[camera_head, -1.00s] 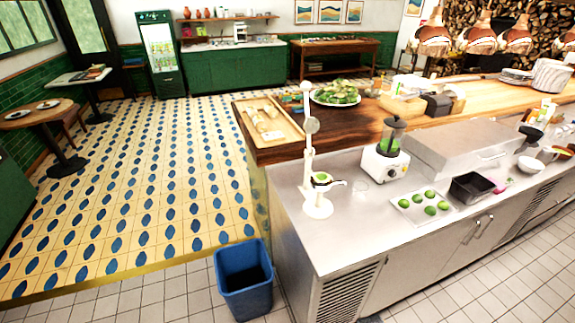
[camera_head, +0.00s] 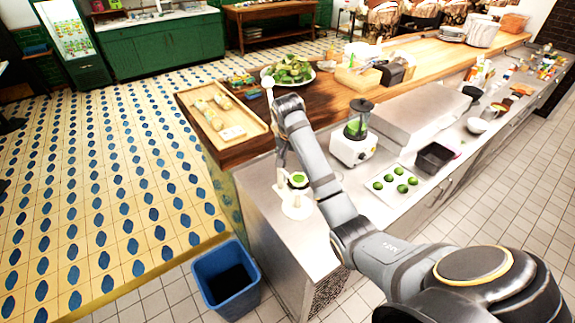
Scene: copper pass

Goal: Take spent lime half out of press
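The white citrus press (camera_head: 297,207) stands on the steel counter near its left end. Its round handle end (camera_head: 268,82) sticks up high. A pale green lime half (camera_head: 298,179) sits in the press cup. My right arm (camera_head: 318,170) comes in from the lower right and reaches up past the press, covering part of its upright. The far end of this arm is bent over just above and behind the cup. My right gripper is mostly hidden there, and its fingers cannot be made out. My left gripper is not in view.
A blue bin (camera_head: 226,280) stands on the floor left of the counter. A blender (camera_head: 355,140), a tray of whole limes (camera_head: 388,196) and a black tub (camera_head: 434,157) stand right of the press. A wooden tray (camera_head: 222,128) lies on the wooden counter behind.

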